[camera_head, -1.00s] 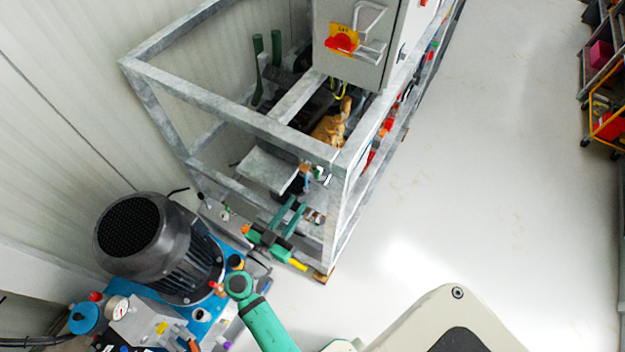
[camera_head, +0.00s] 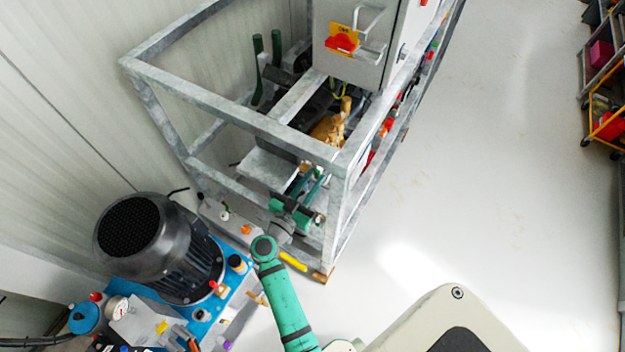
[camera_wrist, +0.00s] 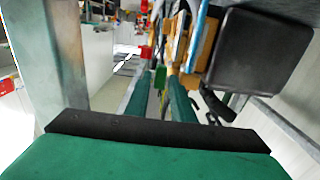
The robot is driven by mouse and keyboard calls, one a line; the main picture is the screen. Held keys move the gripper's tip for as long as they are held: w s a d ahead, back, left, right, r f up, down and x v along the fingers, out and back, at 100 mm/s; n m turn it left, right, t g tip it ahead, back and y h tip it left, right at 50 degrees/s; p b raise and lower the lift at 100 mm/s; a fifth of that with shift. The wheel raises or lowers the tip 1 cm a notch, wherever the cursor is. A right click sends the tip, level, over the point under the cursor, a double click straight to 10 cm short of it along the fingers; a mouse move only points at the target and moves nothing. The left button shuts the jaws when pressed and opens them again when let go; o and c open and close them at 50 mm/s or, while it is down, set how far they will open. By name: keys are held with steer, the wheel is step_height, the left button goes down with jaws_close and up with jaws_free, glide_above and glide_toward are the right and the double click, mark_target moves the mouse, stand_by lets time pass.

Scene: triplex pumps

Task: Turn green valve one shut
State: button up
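A small bright green part (camera_wrist: 160,77), which looks like the green valve's handle, shows between the tips of my two teal fingers in the wrist view. My gripper (camera_wrist: 158,84) is open, with a gap between its fingers, and the green part lies in or just beyond that gap. I cannot tell whether a finger touches it. In the head view my gripper (camera_head: 315,183) reaches into the near end of the grey metal frame (camera_head: 338,215). The green valve cannot be made out there behind my gripper and the frame.
A red part (camera_wrist: 146,52) sits just beyond the green one. A black box (camera_wrist: 258,58) is close on the right in the wrist view. Frame bars surround my gripper.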

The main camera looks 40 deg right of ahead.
jaws_close()
steer(key=shift+r+y, duration=0.1)
steer(key=shift+y, duration=0.2)
steer(key=shift+r+g+y, duration=0.35)
steer(key=shift+g+y, duration=0.15)
steer(key=shift+y, duration=0.5)
steer(key=y, duration=0.1)
steer(key=g+y, duration=0.1)
steer(key=y, duration=0.1)
steer(key=shift+w+d+r, duration=0.2)
steer(key=shift+d+r, duration=0.1)
steer(key=shift+r, duration=0.1)
steer(key=shift+d+r+g+y, duration=0.15)
steer(key=shift+g+y, duration=0.35)
steer(key=shift+y, duration=0.45)
steer(key=shift+d+r+g+y, duration=0.15)
steer(key=shift+g+y, duration=0.35)
steer(key=shift+y, duration=0.45)
steer(key=shift+f, duration=0.15)
